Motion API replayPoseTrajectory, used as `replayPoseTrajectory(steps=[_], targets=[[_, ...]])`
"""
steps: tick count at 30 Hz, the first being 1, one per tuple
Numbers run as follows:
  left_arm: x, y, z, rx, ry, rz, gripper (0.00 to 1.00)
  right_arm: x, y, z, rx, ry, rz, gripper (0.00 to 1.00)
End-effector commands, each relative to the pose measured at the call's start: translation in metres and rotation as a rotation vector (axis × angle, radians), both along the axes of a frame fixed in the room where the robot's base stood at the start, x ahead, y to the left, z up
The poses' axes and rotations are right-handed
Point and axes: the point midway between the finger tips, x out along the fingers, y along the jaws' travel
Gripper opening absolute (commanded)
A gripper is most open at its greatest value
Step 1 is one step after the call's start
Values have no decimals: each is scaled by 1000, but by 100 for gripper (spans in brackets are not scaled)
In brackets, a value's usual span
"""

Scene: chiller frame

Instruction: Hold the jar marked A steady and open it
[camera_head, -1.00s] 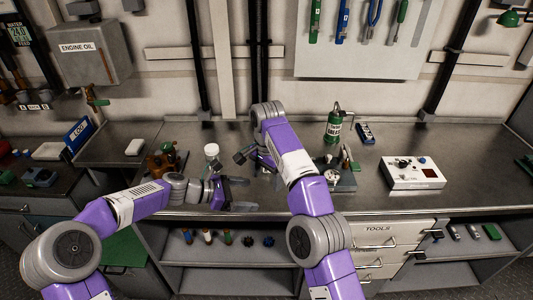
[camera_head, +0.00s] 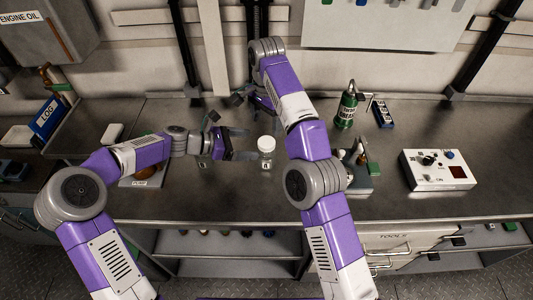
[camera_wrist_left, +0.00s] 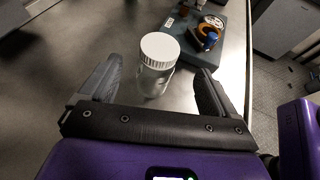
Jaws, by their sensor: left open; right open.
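A clear jar (camera_head: 267,162) with a white lid (camera_head: 267,143) stands upright on the metal bench. Its small label is too small to read surely. My left gripper (camera_head: 250,144) is open, pointing right at the jar. In the left wrist view, the jar (camera_wrist_left: 154,80) stands just beyond and between the open fingers, with space on both sides. My right gripper (camera_head: 238,112) is open and empty, behind and left of the jar, partly hidden by its arm. Another clear object (camera_head: 204,162) shows under my left wrist, mostly covered.
A green bottle (camera_head: 346,108) and a white control box (camera_head: 437,170) stand farther right. The bench's front edge runs below the jar.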

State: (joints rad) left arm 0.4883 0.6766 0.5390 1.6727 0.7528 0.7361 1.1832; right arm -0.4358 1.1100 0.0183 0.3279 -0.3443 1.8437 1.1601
Motion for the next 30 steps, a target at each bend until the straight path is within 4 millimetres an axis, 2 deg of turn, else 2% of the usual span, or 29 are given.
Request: replayPoseTrajectory(steps=[1,6,12,18,30], targets=[[0,0,-12,-3,7,1,91,0,0,0,0,0,0,78],[-1,0,-46,-4,6,1,91,0,0,0,0,0,0,78],[11,-37,-58,-1,1,-4,91,0,0,0,0,0,0,78],[18,-59,-67,-1,0,-2,91,0,0,0,0,0,0,78],[21,-66,-71,0,0,1,91,0,0,0,0,0,0,78]])
